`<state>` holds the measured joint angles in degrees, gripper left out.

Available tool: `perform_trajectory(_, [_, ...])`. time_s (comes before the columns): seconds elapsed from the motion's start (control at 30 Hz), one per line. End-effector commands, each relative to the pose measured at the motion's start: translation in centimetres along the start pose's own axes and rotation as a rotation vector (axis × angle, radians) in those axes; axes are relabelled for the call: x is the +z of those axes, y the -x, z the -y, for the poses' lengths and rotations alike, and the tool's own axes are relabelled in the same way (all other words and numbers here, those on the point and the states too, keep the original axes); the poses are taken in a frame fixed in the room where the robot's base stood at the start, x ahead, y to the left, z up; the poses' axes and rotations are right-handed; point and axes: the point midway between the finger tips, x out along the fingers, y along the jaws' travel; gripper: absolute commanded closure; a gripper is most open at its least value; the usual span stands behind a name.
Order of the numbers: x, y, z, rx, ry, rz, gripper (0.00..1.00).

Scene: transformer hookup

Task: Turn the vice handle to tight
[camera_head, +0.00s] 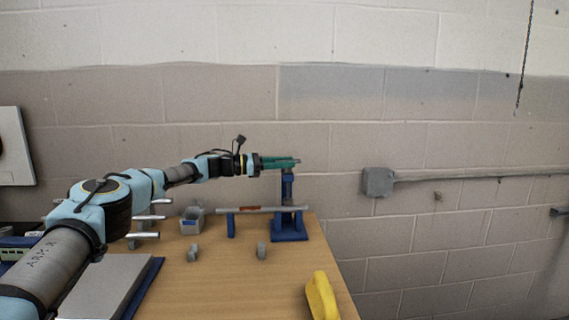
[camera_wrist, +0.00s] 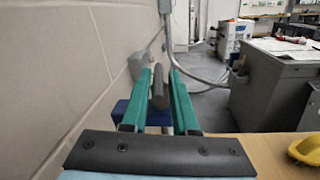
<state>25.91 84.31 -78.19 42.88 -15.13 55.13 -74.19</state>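The blue vice (camera_head: 290,228) stands at the back right of the wooden table. A long grey bar with a brown-red section (camera_head: 252,209) runs level from it to a small blue stand (camera_head: 231,226). My gripper (camera_head: 280,162) is at the top of the vice, its green fingers pointing right. In the wrist view, the dark grey vice handle (camera_wrist: 160,90) lies between the two fingers of my gripper (camera_wrist: 161,95). A narrow gap shows on each side of it, so the fingers look open around it. Blue vice parts (camera_wrist: 124,111) show below the fingers.
A grey bin (camera_head: 192,221) and two small grey blocks (camera_head: 193,254) (camera_head: 262,251) sit on the table. A yellow object (camera_head: 320,297) lies at its front right edge. The brick wall with a grey box (camera_head: 378,182) is close behind the vice.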

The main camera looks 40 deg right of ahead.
Motion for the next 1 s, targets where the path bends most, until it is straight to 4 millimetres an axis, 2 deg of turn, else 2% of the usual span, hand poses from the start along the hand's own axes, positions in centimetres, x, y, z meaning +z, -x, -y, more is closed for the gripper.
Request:
perform_trajectory(0.03, [0.05,0.1,-0.2,0.007,-0.001,0.0,0.92])
perform_trajectory(0.1, [0.06,0.12,-0.24,0.008,-0.001,0.0,1.0])
perform_trajectory(1.0, [-0.21,0.47,-1.01,0.004,0.005,0.003,1.0])
